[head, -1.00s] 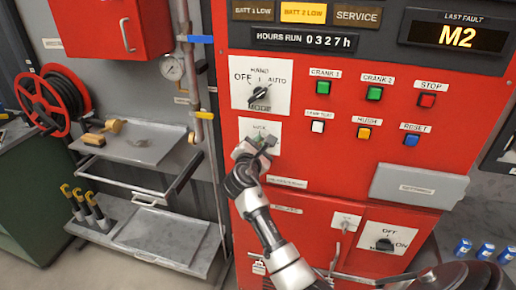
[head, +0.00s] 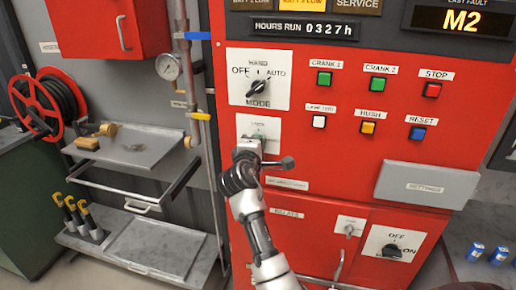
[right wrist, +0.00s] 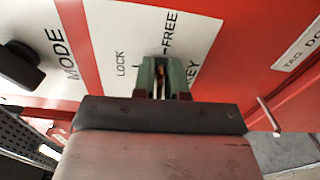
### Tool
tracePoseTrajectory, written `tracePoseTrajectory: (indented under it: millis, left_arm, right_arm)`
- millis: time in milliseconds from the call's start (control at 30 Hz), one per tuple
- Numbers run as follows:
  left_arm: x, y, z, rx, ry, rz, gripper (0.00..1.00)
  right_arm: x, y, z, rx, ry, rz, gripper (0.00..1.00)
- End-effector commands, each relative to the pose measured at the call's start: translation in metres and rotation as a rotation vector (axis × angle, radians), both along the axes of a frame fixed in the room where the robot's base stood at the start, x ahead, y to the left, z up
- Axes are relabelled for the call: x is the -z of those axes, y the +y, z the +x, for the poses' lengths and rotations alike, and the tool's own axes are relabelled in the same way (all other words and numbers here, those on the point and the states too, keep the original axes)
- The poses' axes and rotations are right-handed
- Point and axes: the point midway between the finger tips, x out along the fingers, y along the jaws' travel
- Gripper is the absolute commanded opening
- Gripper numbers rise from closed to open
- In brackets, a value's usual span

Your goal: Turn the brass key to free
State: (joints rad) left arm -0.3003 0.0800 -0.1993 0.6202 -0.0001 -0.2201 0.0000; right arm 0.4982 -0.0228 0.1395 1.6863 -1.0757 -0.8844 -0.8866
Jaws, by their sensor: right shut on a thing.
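The key plate (head: 273,125) is a white square on the red panel, below the MODE dial. In the right wrist view the plate (right wrist: 130,28) shows the words LOCK, FREE and KEY. My right gripper (head: 257,138) is at this plate and covers much of it. In the right wrist view the green fingertips (right wrist: 166,76) are shut on the brass key (right wrist: 160,84), which shows only as a thin brass strip between them. The key's pointing direction is mostly hidden. My left gripper is not in view.
The MODE dial (head: 260,88) is just above my gripper, with push buttons (head: 377,84) to its right. A grey box (head: 428,185) juts out at lower right. Pipes (head: 203,120) and a tray shelf (head: 135,150) stand to the left.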

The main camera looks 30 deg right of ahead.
Motion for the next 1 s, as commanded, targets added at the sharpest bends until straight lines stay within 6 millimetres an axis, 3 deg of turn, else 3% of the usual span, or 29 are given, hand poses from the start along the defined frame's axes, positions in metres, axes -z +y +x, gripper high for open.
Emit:
tracePoseTrajectory:
  millis: [700,733,833,1000]
  left_arm:
    - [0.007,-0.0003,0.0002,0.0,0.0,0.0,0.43]
    - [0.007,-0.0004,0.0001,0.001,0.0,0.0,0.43]
    - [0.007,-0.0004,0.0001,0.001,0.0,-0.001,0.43]
    - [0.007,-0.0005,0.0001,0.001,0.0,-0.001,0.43]
  right_arm:
    - [0.0022,0.0,0.0,0.0,-0.056,0.053,0.0]
    - [0.0022,0.0,0.0,0.0,-0.056,0.053,0.14]
    - [0.002,0.0,0.0001,0.0,-0.057,0.052,0.29]
    - [0.0014,0.0,0.0,0.0,-0.057,0.052,0.31]
